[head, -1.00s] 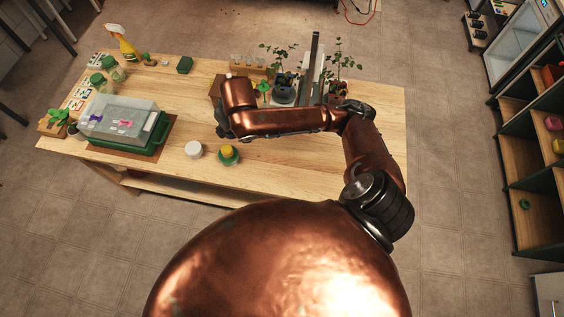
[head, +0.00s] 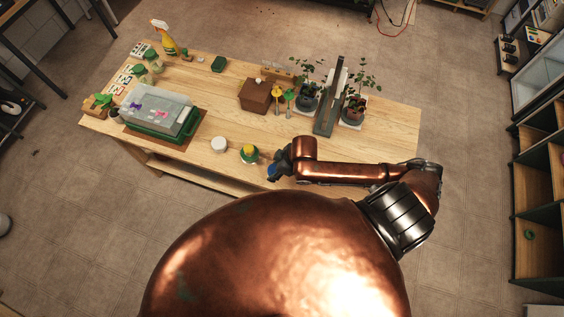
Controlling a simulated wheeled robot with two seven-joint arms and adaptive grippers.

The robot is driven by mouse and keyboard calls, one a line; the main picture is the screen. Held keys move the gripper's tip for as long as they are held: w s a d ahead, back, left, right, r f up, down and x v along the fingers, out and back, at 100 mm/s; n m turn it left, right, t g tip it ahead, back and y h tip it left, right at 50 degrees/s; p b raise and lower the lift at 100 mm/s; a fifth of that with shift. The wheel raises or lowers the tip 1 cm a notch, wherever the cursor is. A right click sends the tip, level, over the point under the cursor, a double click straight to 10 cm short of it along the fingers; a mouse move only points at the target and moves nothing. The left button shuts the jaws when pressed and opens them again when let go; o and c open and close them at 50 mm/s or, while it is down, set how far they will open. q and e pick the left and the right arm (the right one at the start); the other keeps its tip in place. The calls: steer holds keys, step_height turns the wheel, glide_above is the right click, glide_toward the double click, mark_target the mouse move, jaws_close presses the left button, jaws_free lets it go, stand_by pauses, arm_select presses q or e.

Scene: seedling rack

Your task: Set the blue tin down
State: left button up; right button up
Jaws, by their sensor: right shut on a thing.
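My right gripper (head: 279,167) is at the front edge of the table (head: 330,148). It is shut on the blue tin, and only a small blue patch of the tin (head: 271,171) shows beside the dark fingers. The rest of the tin is hidden by the gripper. The pictures do not show clearly whether the tin touches the table top. My left gripper is not in view.
A white round lid (head: 219,144) stands further left. A clear-lidded green tray (head: 158,112) fills the left part. Behind are a brown box (head: 255,96), potted seedlings (head: 307,99) and a dark upright panel (head: 329,100). Bare wood lies around the table's middle.

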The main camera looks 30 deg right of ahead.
steer(key=w+d+f, duration=0.1)
steer(key=d+f, duration=0.1)
steer(key=w+d+f, duration=0.4)
steer(key=f, duration=0.1)
steer(key=shift+w+p, duration=0.2)
steer(key=shift+p, duration=0.1)
steer(key=shift+w+d+f, duration=0.1)
steer(key=shift+d+f, duration=0.05)
steer(key=shift+f, duration=1.6)
steer(key=shift+f, duration=0.15)
steer(key=o, duration=1.2)
steer(key=shift+c, duration=0.2)
steer(key=v, duration=1.2)
